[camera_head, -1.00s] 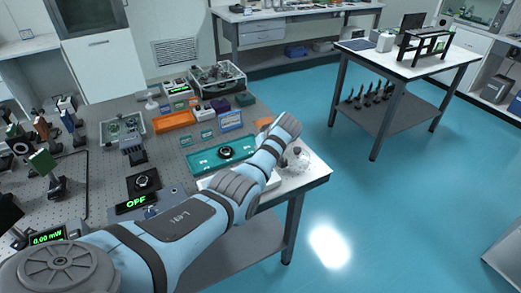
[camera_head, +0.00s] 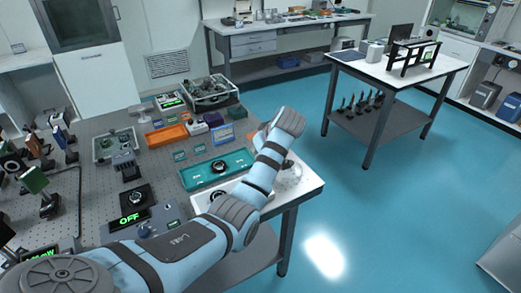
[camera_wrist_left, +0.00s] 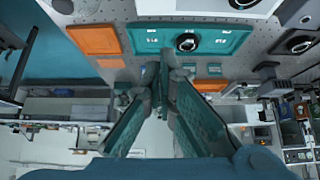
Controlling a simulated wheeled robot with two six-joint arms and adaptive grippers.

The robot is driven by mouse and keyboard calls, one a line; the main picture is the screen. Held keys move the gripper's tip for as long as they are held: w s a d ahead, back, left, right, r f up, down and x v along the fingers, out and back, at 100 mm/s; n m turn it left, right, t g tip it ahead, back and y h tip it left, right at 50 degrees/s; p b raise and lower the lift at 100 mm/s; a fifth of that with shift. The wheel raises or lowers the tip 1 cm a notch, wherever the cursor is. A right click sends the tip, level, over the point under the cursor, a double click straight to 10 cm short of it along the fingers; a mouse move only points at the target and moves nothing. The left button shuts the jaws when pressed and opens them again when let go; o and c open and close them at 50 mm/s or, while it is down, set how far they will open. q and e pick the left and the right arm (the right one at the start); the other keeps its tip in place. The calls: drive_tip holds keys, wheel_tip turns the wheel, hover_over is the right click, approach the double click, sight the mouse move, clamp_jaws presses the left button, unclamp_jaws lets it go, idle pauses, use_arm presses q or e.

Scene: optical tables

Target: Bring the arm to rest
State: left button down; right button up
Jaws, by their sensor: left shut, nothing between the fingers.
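My left arm (camera_head: 265,170) comes in from the lower left of the head view and reaches up over the right edge of the optical table (camera_head: 95,205). Its far end is raised beside the teal tray. The fingers of my left gripper are hard to make out there. In the wrist view my left gripper (camera_wrist_left: 165,72) shows two dark teal fingers that meet at their tips, with nothing between them. My right gripper is in neither view.
The teal tray (camera_head: 196,185) with a round dark part lies near the arm, with an orange bin (camera_head: 166,136) behind it. An OFF display (camera_head: 130,219) stands at the front. Blue floor (camera_head: 400,210) is clear to the right, before a second table (camera_head: 392,72).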

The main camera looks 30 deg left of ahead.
use_arm(q)
drive_tip(key=shift+d+r, duration=0.1)
drive_tip(key=shift+d, duration=0.05)
idle(0.4)
